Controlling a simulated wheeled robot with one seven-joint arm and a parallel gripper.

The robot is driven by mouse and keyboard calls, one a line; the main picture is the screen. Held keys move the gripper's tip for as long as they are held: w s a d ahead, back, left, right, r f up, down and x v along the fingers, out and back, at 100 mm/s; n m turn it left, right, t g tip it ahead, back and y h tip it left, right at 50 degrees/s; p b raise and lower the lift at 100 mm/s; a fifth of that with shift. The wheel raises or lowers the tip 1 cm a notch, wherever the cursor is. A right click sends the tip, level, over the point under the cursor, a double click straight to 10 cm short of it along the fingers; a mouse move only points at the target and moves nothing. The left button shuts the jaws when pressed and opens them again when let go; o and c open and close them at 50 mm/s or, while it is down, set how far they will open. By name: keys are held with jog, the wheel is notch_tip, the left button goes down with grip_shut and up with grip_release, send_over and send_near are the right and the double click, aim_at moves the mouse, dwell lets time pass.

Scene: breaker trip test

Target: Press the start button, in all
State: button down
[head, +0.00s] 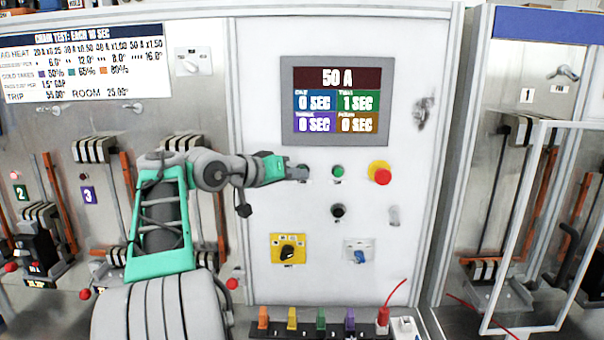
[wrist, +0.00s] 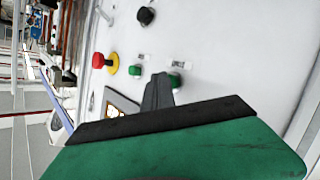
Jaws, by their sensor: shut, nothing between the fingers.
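My gripper (head: 303,174) is shut and empty, its tip at the left end of the panel's button row, just under the display. In the wrist view my gripper (wrist: 160,88) has its grey fingertips right at a green button (wrist: 175,79). In the head view the fingertips mostly cover that button. I cannot tell whether they touch it. A second green button (head: 338,171) sits to its right and also shows in the wrist view (wrist: 135,70). The button labels are too small to read, so I cannot tell which one is marked start.
A red mushroom button (head: 382,176) on a yellow ring is farther right. A black knob (head: 338,211) and a yellow-plated switch (head: 287,249) sit below. The display (head: 336,101) reads 50 A, with one field at 1 SEC. Coloured plugs (head: 320,320) line the bottom edge.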

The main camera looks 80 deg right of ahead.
jog(key=shift+a, duration=0.1)
jog(key=shift+s+a+b, duration=0.2)
jog(key=shift+a+b, duration=0.25)
jog(key=shift+a, duration=0.3)
jog(key=shift+s+a+b, duration=0.2)
jog(key=shift+a+b, duration=0.2)
jog(key=shift+a, duration=0.4)
jog(key=shift+s+a+b, duration=0.15)
jog(key=shift+a+b, duration=0.2)
jog(key=shift+a, duration=0.5)
jog(key=shift+s+a+b, duration=0.2)
jog(key=shift+a+b, duration=0.2)
jog(key=shift+a, duration=0.4)
